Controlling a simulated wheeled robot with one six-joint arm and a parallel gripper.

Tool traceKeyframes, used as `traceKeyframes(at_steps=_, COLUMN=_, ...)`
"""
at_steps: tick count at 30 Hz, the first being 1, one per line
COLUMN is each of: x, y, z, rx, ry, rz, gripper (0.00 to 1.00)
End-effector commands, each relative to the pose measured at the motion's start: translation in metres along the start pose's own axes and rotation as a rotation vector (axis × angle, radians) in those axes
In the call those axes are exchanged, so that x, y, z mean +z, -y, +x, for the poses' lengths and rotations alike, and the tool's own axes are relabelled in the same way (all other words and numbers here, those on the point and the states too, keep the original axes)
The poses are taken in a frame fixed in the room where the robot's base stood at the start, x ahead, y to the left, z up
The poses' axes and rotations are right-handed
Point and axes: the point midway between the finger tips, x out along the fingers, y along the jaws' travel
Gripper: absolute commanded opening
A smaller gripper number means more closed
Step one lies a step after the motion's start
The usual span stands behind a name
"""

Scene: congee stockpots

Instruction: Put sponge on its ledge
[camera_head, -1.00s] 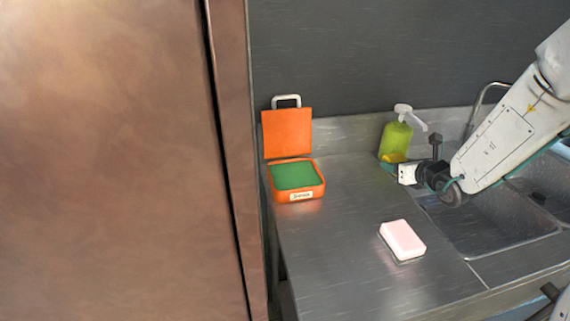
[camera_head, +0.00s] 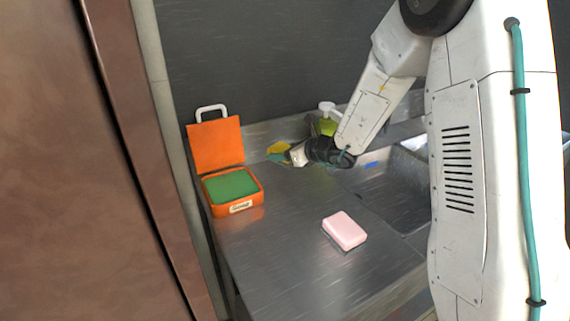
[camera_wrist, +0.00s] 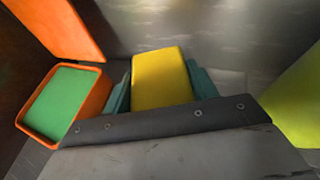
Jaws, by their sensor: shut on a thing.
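A yellow sponge (camera_head: 279,147) is held between the teal fingers of my gripper (camera_head: 283,154), near the back of the steel counter. In the wrist view the sponge (camera_wrist: 162,78) fills the gap between the two fingers, which are shut on it. A raised steel strip (camera_head: 258,140) runs along the wall behind the counter; I cannot tell whether the sponge touches it or the counter. No separate, marked sponge ledge can be made out.
An open orange box (camera_head: 232,208) with a green inside stands left of my gripper. A green pump bottle (camera_head: 327,124) is behind my arm, on the right. A pink block (camera_head: 344,230) lies on the front counter. A sink (camera_head: 395,185) is at right; bare counter lies between.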

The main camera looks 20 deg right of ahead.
Motion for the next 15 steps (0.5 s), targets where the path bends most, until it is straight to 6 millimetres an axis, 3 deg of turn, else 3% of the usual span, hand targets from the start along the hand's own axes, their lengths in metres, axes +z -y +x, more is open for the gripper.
traceKeyframes(at_steps=9, x=-0.034, y=0.001, z=0.013, rx=-0.001, ry=-0.001, rz=0.003, gripper=0.36)
traceKeyframes(at_steps=15, x=-0.036, y=0.001, z=0.014, rx=-0.002, ry=0.001, rz=0.0, gripper=0.36)
